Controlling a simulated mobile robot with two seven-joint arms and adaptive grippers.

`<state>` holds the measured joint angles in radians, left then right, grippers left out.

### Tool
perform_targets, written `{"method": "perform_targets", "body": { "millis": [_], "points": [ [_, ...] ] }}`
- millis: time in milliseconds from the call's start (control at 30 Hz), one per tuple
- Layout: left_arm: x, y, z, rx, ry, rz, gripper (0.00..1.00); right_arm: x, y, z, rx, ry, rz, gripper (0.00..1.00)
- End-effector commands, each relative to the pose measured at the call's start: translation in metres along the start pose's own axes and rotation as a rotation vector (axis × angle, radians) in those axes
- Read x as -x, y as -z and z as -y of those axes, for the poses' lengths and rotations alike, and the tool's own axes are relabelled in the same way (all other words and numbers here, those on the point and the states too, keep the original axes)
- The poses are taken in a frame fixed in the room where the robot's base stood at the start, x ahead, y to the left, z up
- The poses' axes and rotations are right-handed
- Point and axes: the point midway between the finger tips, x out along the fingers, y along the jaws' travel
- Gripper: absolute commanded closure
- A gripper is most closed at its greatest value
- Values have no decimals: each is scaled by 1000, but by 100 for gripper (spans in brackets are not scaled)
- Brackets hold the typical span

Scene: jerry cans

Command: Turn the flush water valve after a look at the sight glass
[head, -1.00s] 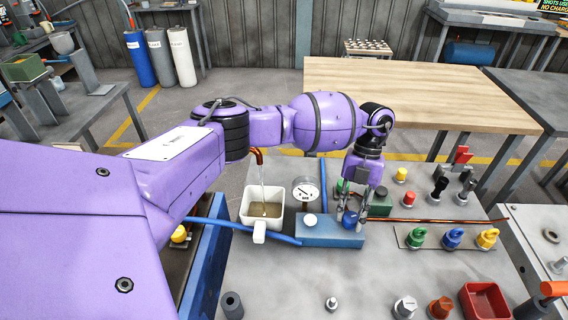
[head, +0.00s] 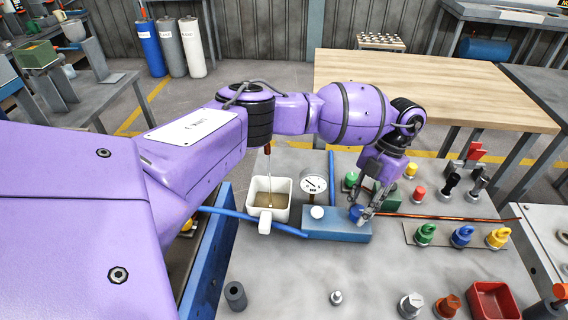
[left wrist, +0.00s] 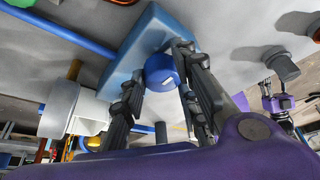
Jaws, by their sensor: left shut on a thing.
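The blue valve knob (head: 355,212) sits on a blue block (head: 322,225) on the grey bench. My left gripper (head: 366,212) reaches down to it, tilted, with its fingers closed on the knob. In the left wrist view the knob (left wrist: 160,69) lies between the dark fingers (left wrist: 163,90). A white round cap (head: 317,212) is on the block's left part. Left of the block, a white cup (head: 281,213) holds brownish liquid, and a thin stream falls into it from a red-brown spout (head: 267,149). A small purple and dark part (left wrist: 280,104), perhaps my right gripper, shows in the left wrist view.
A dial gauge (head: 313,183) stands behind the block. Green, blue and yellow ring-topped knobs (head: 462,237) stand on a plate to the right. A red tray (head: 494,302) is at the front right. A wooden table (head: 430,90) is behind.

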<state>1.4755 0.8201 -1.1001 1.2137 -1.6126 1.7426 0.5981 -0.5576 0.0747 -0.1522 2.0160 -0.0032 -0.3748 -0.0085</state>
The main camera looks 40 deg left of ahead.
Motion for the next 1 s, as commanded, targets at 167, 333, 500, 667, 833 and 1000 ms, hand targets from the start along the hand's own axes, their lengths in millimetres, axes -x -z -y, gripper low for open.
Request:
{"method": "perform_targets", "body": {
  "millis": [167, 333, 500, 667, 833, 1000],
  "points": [
    [-2, 0, -9, 11, -14, -6, 98, 0, 0, 0, 0, 0, -1, 60],
    [-2, 0, -8, 11, -13, -5, 59, 0, 1, 0, 0, 0, -2, 60],
    [-2, 0, -6, 8, -9, -4, 59, -1, 1, 0, -1, 0, -2, 60],
    [-2, 0, -4, 6, -6, -3, 59, -1, 1, 0, -1, 0, -3, 60],
    [-1, 0, -3, 5, -4, -2, 59, 0, 2, 0, 1, 1, -3, 60],
    [14, -1, -2, 4, -3, 4, 59, 0, 1, 0, 1, 1, -3, 60]
  ]
}}
